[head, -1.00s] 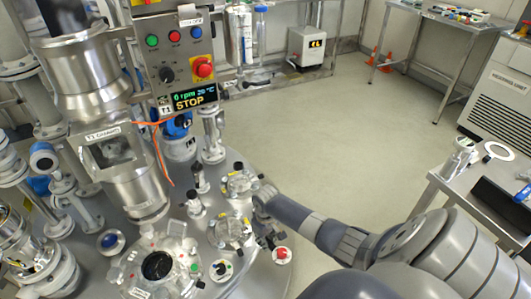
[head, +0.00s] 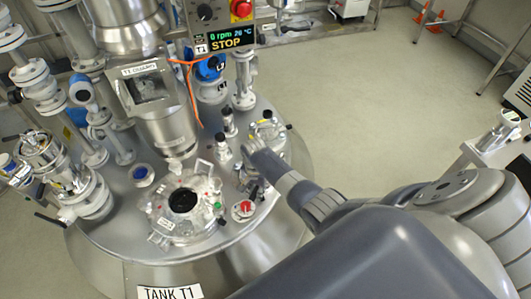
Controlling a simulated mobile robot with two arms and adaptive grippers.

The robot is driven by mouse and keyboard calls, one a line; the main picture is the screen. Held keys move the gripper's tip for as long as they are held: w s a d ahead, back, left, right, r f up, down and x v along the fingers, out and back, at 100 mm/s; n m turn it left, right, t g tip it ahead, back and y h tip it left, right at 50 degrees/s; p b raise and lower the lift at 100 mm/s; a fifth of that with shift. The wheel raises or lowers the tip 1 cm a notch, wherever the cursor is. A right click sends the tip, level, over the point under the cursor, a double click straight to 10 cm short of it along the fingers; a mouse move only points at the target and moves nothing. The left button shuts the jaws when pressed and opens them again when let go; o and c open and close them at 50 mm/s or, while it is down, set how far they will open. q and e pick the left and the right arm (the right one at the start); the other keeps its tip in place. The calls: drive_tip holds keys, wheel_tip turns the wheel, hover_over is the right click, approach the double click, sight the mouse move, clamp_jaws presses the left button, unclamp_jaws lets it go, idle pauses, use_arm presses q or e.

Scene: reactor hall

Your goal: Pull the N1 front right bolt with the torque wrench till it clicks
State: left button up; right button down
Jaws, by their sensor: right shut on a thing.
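My right arm reaches in from the right over the lid of tank T1 (head: 125,215). My right gripper (head: 251,167) is low over the lid's right side, among the small flanged fittings, and is shut on the torque wrench. The wrench is almost wholly hidden by the gripper and wrist, so I cannot tell whether it sits on a bolt. One small flanged fitting (head: 268,131) with a yellow mark stands just behind the gripper. The N1 label and its front right bolt are too small or hidden to make out. My left gripper is not in view.
A round manway (head: 184,202) with clamps sits at the lid's front, a red knob (head: 243,209) to its right. Behind stand a steel column (head: 165,115) and a control box (head: 225,25) reading STOP. Pipework (head: 55,100) crowds the left.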

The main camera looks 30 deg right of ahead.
drive_tip(key=shift+w+a+m, duration=0.35)
drive_tip(key=shift+w+m, duration=0.4)
drive_tip(key=shift+m, duration=0.05)
drive_tip(key=s+d+n+p, duration=0.5)
drive_tip(key=s+d+n, duration=0.2)
drive_tip(key=d+n, duration=0.3)
drive_tip(key=n, duration=0.3)
drive_tip(key=shift+d+n, duration=0.25)
drive_tip(key=shift+n, duration=0.05)
